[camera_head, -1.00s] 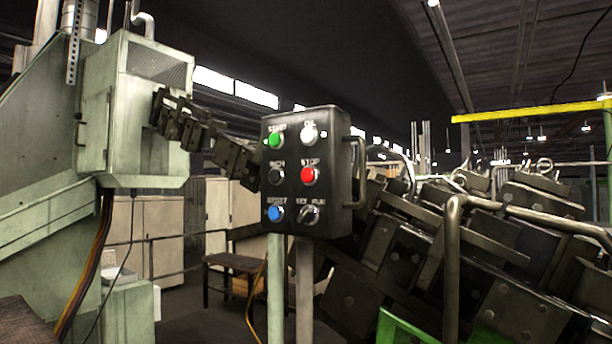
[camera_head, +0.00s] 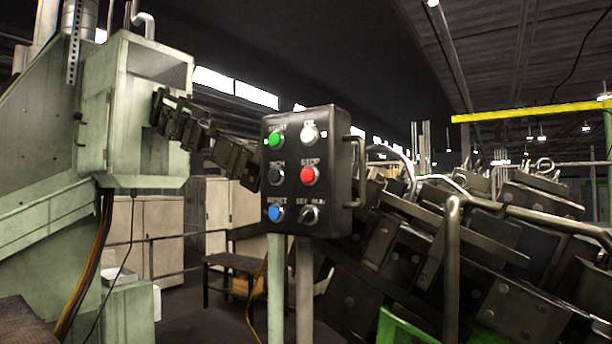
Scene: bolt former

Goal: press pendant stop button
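The black control pendant (camera_head: 292,190) stands upright near the middle of the head view, on two pale posts. Its red stop button (camera_head: 308,175) is in the right column, middle row, under the word STOP. A green button (camera_head: 276,140) is at upper left, a white one (camera_head: 309,135) at upper right, a black one (camera_head: 275,176) at middle left, a blue one (camera_head: 275,213) at lower left and a key switch (camera_head: 309,214) at lower right. Nothing covers the pendant's face. Neither of my grippers shows in this view.
A pale green machine housing (camera_head: 112,125) stands at the left. A dark chain-like conveyor (camera_head: 195,133) runs from it behind the pendant to a large mass of dark blocks (camera_head: 430,255) at right. Metal rails (camera_head: 453,230) and the pendant's side handle (camera_head: 358,170) stick out there.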

